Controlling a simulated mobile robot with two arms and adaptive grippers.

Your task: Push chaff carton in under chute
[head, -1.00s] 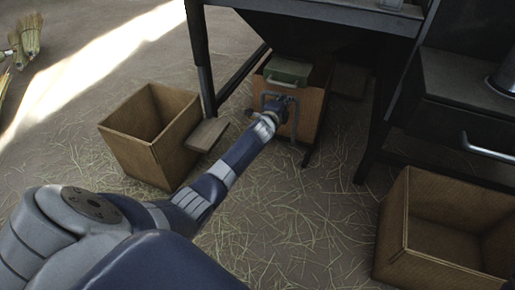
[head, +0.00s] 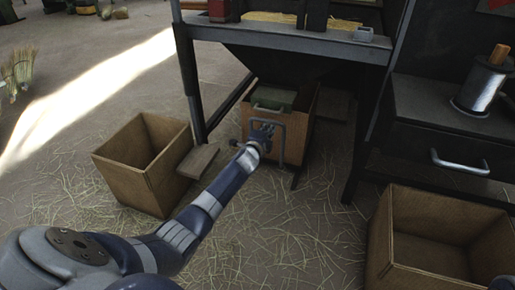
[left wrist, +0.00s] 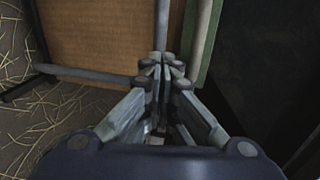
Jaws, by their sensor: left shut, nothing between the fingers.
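The brown chaff carton (head: 302,138) stands under the dark chute (head: 285,65), between the machine's legs. A green piece with a handle (head: 272,98) shows at the carton's open top. A grey metal bar frame (head: 282,145) stands at the carton's front. My left gripper (head: 262,134) is at this frame, in front of the carton's near face. In the left wrist view, my left gripper's fingers (left wrist: 161,66) are shut and empty, close to the grey bars, with the brown carton panel (left wrist: 100,35) beyond. Whether the fingertips touch the bars or panel I cannot tell.
An open empty carton (head: 133,180) stands on the left, beside a small wooden board (head: 198,161). Another open carton (head: 380,240) is at lower right, below a dark cabinet with a drawer handle (head: 460,163). Straw litters the open floor in the middle.

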